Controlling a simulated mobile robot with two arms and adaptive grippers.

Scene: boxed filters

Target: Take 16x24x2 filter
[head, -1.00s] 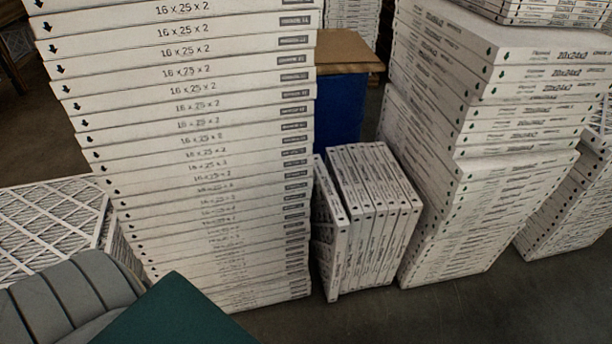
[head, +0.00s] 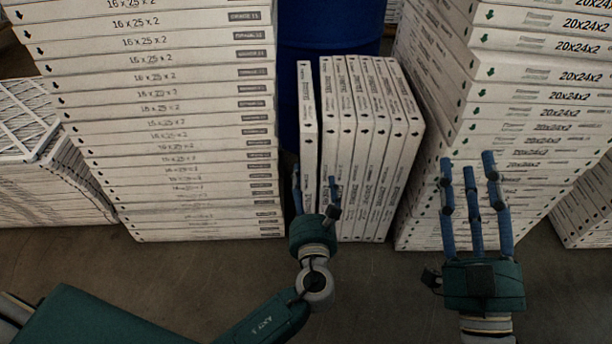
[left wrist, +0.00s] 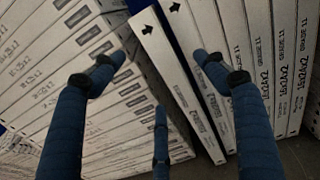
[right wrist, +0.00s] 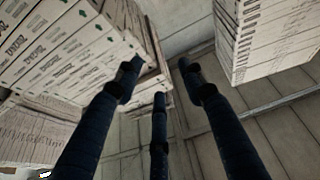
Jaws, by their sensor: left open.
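The leftmost upright filter (head: 307,110) stands apart from the row by a narrow gap. My left gripper (head: 315,178) is open in front of it, with fingers to either side of its lower edge. In the left wrist view this filter (left wrist: 178,78) runs between the spread fingers, which do not visibly grip it. My right gripper (head: 468,170) is open and empty before the right stack; its spread fingers show in the right wrist view (right wrist: 155,75).
A tall stack marked 16x25x2 (head: 165,110) stands left, close to the upright filters. A stack marked 20x24x2 (head: 540,110) stands right. A blue drum (head: 335,25) is behind. Bare floor (head: 395,290) lies in front. Pleated filters (head: 30,115) are at far left.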

